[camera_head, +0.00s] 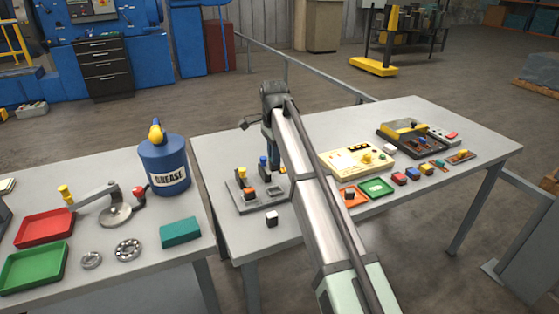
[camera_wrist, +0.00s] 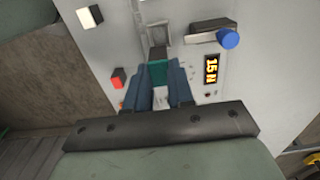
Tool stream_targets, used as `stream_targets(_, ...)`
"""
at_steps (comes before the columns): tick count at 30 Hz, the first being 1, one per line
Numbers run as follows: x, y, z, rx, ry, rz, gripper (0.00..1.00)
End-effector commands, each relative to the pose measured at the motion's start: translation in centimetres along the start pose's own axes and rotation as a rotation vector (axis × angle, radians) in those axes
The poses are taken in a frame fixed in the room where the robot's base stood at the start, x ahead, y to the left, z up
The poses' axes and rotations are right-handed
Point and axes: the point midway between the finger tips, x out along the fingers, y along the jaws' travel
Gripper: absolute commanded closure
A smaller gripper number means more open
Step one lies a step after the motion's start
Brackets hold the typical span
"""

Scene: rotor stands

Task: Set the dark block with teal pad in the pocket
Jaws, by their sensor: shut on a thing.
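My gripper (camera_wrist: 160,88) points down in the wrist view, with its two dark blue fingers shut on the dark block with teal pad (camera_wrist: 158,72). The teal face shows between the fingers, and a dark part shows just beyond it. A grey square-framed pocket (camera_wrist: 155,33) lies just past the block in the wrist view. I cannot tell whether the block touches it. In the head view, the grey rotor stand (camera_head: 246,205) is on the right table, and my arm hides the held block.
A dark block with a white top (camera_head: 271,218) sits before the stand. A blue knob (camera_wrist: 228,38) and a lit force display (camera_wrist: 210,68) are right of the pocket. A red-topped dark block (camera_wrist: 118,78) is left of my fingers. Trays and small blocks crowd the table's right.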

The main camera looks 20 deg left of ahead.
Motion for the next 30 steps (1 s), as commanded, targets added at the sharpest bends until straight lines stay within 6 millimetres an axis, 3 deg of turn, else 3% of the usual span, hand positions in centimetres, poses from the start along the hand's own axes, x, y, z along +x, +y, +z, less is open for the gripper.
stream_targets(18,4.1,0.1,0.0,0.0,0.0,0.0,1.0)
stream_targets(30,4.7,0.1,0.0,0.0,0.0,0.0,1.0)
